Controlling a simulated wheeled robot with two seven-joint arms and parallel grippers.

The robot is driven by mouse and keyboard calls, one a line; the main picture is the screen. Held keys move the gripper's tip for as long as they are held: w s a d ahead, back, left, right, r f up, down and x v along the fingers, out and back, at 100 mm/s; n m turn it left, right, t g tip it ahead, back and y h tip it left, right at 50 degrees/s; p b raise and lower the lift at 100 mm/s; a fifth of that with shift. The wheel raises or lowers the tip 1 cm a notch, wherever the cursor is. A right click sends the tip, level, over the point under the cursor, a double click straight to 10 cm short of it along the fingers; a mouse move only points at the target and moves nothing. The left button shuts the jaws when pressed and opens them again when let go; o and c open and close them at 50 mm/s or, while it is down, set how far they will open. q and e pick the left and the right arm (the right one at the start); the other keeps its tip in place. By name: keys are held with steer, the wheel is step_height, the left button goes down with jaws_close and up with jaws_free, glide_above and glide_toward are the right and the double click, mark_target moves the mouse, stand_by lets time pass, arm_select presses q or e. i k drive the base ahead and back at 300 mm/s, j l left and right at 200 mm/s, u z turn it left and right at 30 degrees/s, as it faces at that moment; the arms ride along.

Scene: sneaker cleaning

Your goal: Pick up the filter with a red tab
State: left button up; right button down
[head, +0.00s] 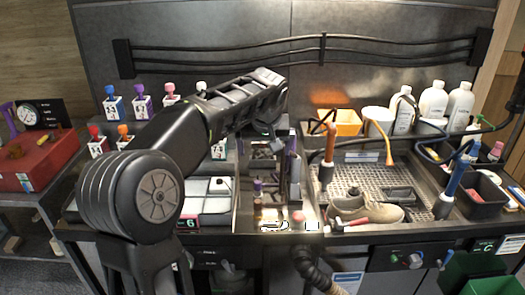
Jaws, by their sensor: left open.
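My left arm comes in from the left and reaches over the bench. My left gripper (272,138) points down, open, above the lit middle bay (246,205) at its back end. The gripper is small and dark here, and its fingertips are hard to make out. I cannot clearly pick out a filter with a red tab. A small pinkish-red piece (298,217) shows at the front of the middle bay, but I cannot tell what it is. My arm hides part of the left bench. My right gripper is not in view.
A beige sneaker (375,210) lies at the front of the perforated wash tray (365,175). An orange-handled tool (330,145) stands between bay and tray. White bottles (433,102) and an orange bin (347,122) stand behind. Several colored-top bottles (113,105) stand left. A red box (40,160) sits far left.

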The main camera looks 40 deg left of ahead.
mark_target(260, 150)
steer(key=i+j, duration=0.65)
steer(key=j, duration=0.2)
